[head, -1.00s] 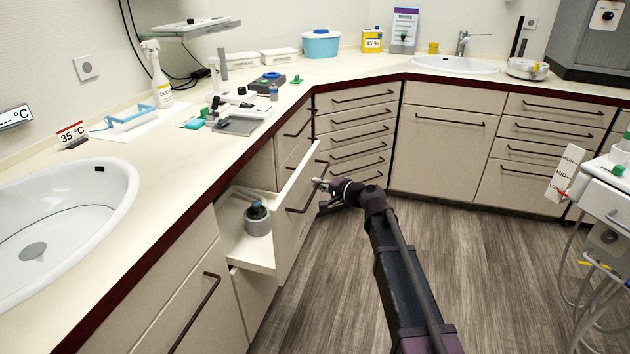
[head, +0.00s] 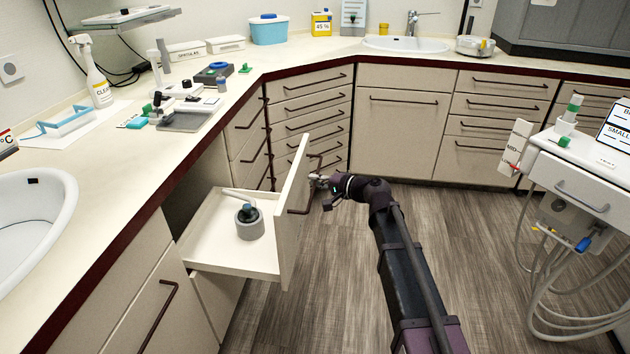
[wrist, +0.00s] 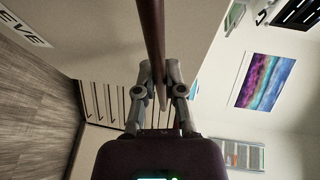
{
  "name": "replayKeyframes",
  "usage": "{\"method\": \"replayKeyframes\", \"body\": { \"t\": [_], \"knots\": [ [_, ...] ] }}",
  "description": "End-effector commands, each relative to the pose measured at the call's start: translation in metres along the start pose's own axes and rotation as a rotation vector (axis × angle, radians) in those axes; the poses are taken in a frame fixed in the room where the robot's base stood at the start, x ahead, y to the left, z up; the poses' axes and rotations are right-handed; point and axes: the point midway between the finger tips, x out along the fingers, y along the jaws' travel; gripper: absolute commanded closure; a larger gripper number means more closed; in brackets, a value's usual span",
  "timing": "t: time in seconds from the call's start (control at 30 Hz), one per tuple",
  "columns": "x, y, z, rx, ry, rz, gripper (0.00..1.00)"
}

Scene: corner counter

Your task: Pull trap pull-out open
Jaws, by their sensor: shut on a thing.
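The trap pull-out (head: 222,255) stands well out from the left-hand cabinet run, with its pale tray showing. A grey round trap (head: 249,222) with a dark top sits in the tray. The tall front panel (head: 294,215) stands upright at the tray's right end and carries a dark bar handle. My gripper (head: 318,180) is at the outer face of this panel, at the handle. In the wrist view the handle (wrist: 151,35) runs down between the two fingers, and my gripper (wrist: 158,88) is shut on it. The panel hides part of the handle in the head view.
Closed drawers (head: 310,120) fill the corner behind my gripper. A white cart (head: 585,185) with hanging hoses stands at the right. The wooden floor (head: 330,290) between is clear. A sink (head: 35,225) is set in the counter at the left.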

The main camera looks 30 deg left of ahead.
Motion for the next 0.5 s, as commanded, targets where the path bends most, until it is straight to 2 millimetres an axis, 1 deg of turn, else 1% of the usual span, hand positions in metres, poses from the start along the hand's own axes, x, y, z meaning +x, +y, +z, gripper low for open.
{"method": "replayKeyframes", "body": {
  "t": [0.3,0.33,0.37,0.4,0.43,0.5],
  "knots": [
    [0.011,-0.003,0.006,-0.001,-0.011,-0.003,1.00],
    [0.011,-0.003,0.006,-0.001,-0.012,-0.003,0.81],
    [0.012,-0.003,0.007,-0.001,-0.013,-0.003,0.72],
    [0.012,-0.004,0.007,-0.002,-0.013,-0.003,0.61],
    [0.013,-0.004,0.007,-0.002,-0.014,-0.003,0.52],
    [0.013,-0.004,0.008,-0.002,-0.015,-0.003,0.52]
  ]
}}
